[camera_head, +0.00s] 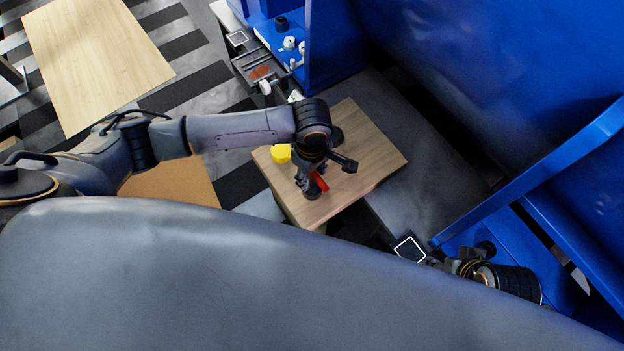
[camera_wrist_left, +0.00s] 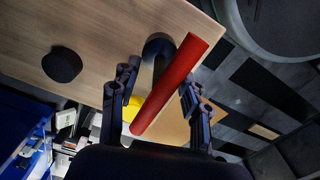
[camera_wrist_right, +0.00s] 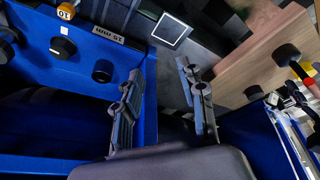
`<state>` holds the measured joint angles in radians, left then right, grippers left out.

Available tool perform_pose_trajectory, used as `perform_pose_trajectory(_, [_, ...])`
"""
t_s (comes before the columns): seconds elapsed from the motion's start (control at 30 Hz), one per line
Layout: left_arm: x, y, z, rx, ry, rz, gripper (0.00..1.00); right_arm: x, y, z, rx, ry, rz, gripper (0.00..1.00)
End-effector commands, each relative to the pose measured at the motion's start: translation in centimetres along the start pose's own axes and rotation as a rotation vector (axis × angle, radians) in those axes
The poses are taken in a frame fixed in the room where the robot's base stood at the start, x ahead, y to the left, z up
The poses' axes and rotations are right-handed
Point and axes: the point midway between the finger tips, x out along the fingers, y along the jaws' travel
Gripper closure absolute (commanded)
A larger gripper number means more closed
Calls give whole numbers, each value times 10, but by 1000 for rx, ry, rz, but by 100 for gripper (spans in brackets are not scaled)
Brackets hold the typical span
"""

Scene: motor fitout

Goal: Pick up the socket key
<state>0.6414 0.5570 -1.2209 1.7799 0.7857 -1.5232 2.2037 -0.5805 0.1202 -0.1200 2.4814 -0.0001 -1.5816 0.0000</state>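A red bar-shaped handle (camera_wrist_left: 176,82), which I take for the socket key, is over the wooden table in the left wrist view. It also shows in the head view (camera_head: 319,181), partly hidden by my left gripper. A dark rounded part (camera_wrist_left: 158,46) shows behind it; whether they are joined I cannot tell. My left gripper (camera_wrist_left: 160,82) is open, its fingers on either side of the red handle, with a visible gap on the left finger's side. My right gripper (camera_wrist_right: 166,78) is open and empty in front of a blue panel.
A yellow piece (camera_head: 281,153) is on the wooden table (camera_head: 378,158), and a black round piece (camera_wrist_left: 62,64) stands near it. A blue panel (camera_wrist_right: 84,22) carries black knobs, a "15 mm" label (camera_wrist_right: 108,35) and a yellow "10" piece (camera_wrist_right: 66,11). A blue frame (camera_head: 540,170) rises at right.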

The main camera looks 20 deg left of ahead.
Motion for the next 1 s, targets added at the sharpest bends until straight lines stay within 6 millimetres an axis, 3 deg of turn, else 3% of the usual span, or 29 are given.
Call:
perform_pose_trajectory(0.03, [0,0,0,0,0,0,66,0,0,0,0,0,0,60])
perform_pose_trajectory(0.2, [0,0,0,0,0,0,100,0,0,0,0,0,0,60])
perform_pose_trajectory(0.63, [-2,1,0,0,-1,1,100,0,0,0,0,0,0,60])
perform_pose_trajectory(0.8, [-14,1,0,0,-1,1,100,-2,0,-3,-1,5,0,60])
perform_pose_trajectory(1.0, [-40,1,0,0,-2,2,100,29,-1,-3,-1,-18,-4,60])
